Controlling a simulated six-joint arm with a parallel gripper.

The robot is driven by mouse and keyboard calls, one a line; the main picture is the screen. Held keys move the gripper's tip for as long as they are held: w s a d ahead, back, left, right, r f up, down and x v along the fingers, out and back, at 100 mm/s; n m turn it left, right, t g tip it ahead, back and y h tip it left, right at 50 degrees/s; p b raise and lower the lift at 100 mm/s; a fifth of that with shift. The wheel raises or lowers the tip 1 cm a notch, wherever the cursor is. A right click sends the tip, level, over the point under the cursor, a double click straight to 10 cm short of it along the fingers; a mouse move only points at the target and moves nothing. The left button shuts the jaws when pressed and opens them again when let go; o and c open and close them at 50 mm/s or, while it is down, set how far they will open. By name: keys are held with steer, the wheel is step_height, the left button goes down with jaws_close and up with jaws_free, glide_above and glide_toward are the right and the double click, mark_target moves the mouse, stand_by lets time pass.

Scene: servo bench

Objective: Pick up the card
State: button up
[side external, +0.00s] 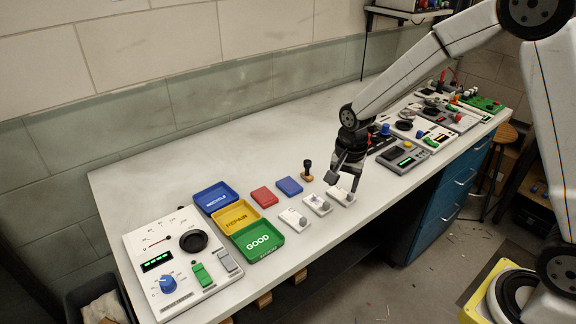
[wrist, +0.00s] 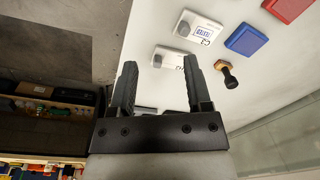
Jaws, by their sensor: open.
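Three small white cards with grey round parts lie in a slanting row on the bench in the side view: the nearest to the trays (side external: 291,217), a middle one (side external: 317,205), and one at the right end (side external: 339,196). My gripper (side external: 345,181) is open and points down over the right-end card, with nothing between its fingers; the gap to the card is hard to judge. In the wrist view my gripper's two dark fingers (wrist: 160,75) stand apart. A card marked C2 TESTED (wrist: 199,32) and another card (wrist: 167,58) show beyond them; the second is partly cut by a finger.
A blue block (side external: 289,186), a red block (side external: 264,197) and a wood-based stamp (side external: 307,175) lie behind the cards. Recycle (side external: 209,209), repair (side external: 247,224) and good (side external: 273,252) trays stand left. A control panel (side external: 212,287) is far left; instruments (side external: 403,157) crowd the right.

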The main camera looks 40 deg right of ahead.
mark_target(326, 203)
steer(key=w+f+m, duration=0.1)
steer(key=m, duration=0.1)
steer(key=w+f+m, duration=0.1)
steer(key=w, duration=0.1)
steer(key=w+f+m, duration=0.1)
steer(key=w+m, duration=0.1)
steer(key=shift+w+d+m+g, duration=0.15)
steer(key=shift+d+m+g, duration=0.15)
steer(key=shift+g, duration=0.1)
steer(key=shift+f, duration=1.3)
steer(key=shift+f, duration=0.1)
steer(key=shift+f, duration=2.5)
jaws_close()
